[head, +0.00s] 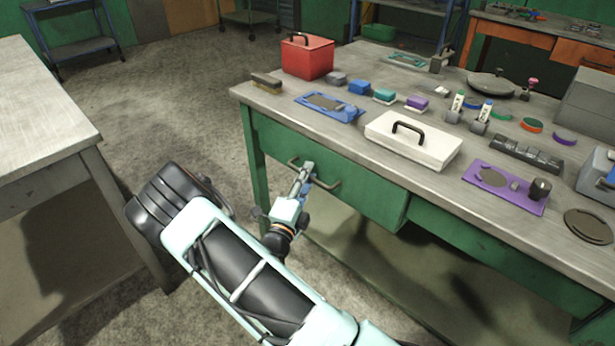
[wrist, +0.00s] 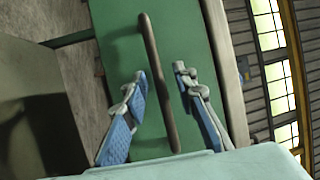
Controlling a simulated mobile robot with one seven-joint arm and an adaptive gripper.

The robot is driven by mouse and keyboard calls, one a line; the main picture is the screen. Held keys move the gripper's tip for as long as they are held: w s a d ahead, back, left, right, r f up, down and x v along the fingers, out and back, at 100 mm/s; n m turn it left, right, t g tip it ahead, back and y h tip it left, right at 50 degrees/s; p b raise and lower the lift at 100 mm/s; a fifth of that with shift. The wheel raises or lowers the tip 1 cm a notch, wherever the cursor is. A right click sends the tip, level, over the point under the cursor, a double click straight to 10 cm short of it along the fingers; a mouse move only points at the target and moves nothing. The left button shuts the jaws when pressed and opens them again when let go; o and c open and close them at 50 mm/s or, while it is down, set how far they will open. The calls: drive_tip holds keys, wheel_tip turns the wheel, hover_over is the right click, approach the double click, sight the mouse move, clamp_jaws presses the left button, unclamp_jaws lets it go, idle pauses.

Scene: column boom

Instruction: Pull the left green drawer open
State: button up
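The left green drawer (head: 365,197) is in the front of the workbench in the head view. I cannot tell whether it stands fully shut. Its dark bar handle (head: 327,186) runs along the front, partly hidden by my gripper (head: 305,172). In the wrist view, the handle (wrist: 160,85) runs up the picture across the green drawer front (wrist: 195,30). My gripper (wrist: 161,72) is open there, with one blue-padded finger on each side of the handle. Gaps show between the handle and both fingers.
The workbench top (head: 262,100) holds a red box (head: 307,60), a white lidded case (head: 385,137), a blue tray (head: 315,108), a purple tray (head: 480,190) and small parts. Another table (head: 40,105) stands at the left, with bare floor between.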

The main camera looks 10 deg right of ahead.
drive_tip(key=shift+c, duration=0.3)
clamp_jaws()
